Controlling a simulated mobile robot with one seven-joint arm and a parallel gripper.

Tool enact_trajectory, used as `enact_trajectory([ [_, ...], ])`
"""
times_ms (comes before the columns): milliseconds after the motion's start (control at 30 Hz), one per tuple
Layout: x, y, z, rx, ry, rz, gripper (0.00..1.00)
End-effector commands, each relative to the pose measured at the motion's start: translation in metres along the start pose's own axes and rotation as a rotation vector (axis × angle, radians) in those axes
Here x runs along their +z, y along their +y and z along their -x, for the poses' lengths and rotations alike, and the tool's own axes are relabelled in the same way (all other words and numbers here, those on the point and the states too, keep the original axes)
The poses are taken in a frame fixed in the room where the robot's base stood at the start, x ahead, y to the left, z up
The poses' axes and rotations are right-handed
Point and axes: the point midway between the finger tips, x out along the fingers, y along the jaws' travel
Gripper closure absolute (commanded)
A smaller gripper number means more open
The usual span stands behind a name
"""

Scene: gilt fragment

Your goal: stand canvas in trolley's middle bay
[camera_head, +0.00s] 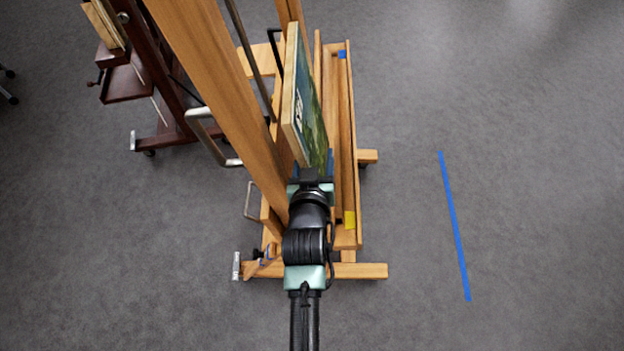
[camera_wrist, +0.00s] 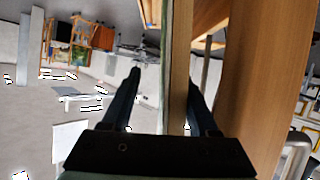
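The canvas (camera_head: 306,110), a dark green and blue painting with a pale wooden edge, stands upright on a wooden easel (camera_head: 347,120). In the wrist view its edge (camera_wrist: 177,50) runs between the fingers of my gripper (camera_wrist: 163,80). My gripper (camera_head: 312,176) is at the canvas's near edge in the head view. The fingers are apart, one on each side of the canvas. A gap shows between the left finger and the canvas; the right finger is close to it, and I cannot tell whether it touches. I cannot make out the trolley with certainty.
A thick easel post (camera_head: 215,85) with a metal handle (camera_head: 208,135) stands close left of the canvas. A dark easel (camera_head: 135,80) stands further left. Blue tape (camera_head: 454,225) marks clear grey floor at right. Orange-brown furniture (camera_wrist: 85,42) is far off in the wrist view.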

Motion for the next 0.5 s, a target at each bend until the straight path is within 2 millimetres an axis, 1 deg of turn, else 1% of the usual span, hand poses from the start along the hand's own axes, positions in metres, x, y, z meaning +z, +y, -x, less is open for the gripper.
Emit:
enact_trajectory([
  [33,0.002,0.000,0.009,0.000,-0.001,0.000,0.40],
  [300,0.002,-0.001,0.054,-0.001,0.001,0.000,0.40],
  [500,0.001,0.000,0.085,-0.001,0.001,0.000,0.40],
])
